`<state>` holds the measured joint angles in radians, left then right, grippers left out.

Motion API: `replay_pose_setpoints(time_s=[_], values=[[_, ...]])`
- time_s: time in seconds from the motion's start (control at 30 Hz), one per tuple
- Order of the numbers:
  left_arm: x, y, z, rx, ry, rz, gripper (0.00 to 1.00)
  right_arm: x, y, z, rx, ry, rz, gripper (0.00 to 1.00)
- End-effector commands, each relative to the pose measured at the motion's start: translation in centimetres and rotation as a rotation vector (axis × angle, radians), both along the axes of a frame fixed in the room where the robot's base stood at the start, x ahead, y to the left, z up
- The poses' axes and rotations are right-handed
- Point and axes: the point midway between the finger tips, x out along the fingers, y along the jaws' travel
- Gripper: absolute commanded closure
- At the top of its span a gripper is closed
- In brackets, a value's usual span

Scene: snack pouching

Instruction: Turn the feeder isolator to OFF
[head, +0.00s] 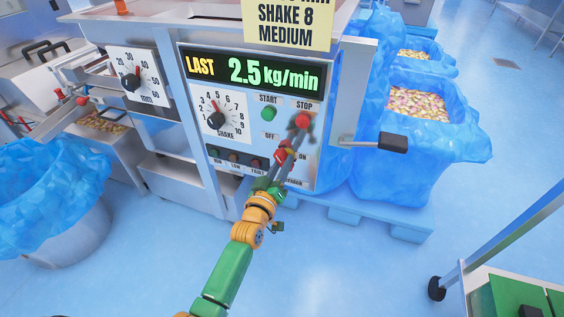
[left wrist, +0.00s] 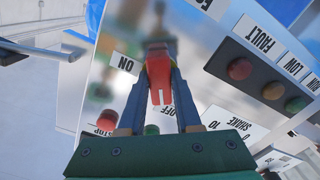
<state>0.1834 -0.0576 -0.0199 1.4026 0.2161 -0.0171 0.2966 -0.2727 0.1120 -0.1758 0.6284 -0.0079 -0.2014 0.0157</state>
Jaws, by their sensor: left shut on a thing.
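The feeder isolator has a red handle (head: 282,156) on the lower right of the machine's front panel. In the left wrist view the red handle (left wrist: 159,78) sits between the two fingers of my left gripper (left wrist: 160,85). My left gripper (head: 284,154) is shut on it in the head view. The OFF label (head: 269,136) is up and left of the handle, and the ON label (head: 303,156) is to its right. The fingers partly cover the handle and I cannot tell exactly which label it points to. My right gripper is not in view.
A red stop button (head: 303,120) and green start button (head: 269,113) sit above the handle. A lever with a black grip (head: 392,142) sticks out at the panel's right. Blue-lined bins (head: 440,150) stand right, another bin (head: 70,235) left. The floor in front is clear.

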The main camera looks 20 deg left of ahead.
Motion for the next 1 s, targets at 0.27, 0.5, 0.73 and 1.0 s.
replay_pose_setpoints(time_s=[0.27, 0.5, 0.73, 1.0], values=[[0.0, -0.01, -0.05, -0.056, 0.004, 0.0, 1.0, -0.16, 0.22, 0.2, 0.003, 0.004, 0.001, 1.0], [0.0, -0.02, -0.06, -0.063, 0.004, -0.001, 1.0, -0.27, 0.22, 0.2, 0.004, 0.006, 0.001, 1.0], [0.0, -0.02, -0.05, -0.063, 0.003, -0.001, 0.59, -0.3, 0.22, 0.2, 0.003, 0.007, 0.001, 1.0], [0.0, -0.01, -0.02, -0.061, 0.003, -0.001, 0.38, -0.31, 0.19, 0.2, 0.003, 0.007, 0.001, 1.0]])
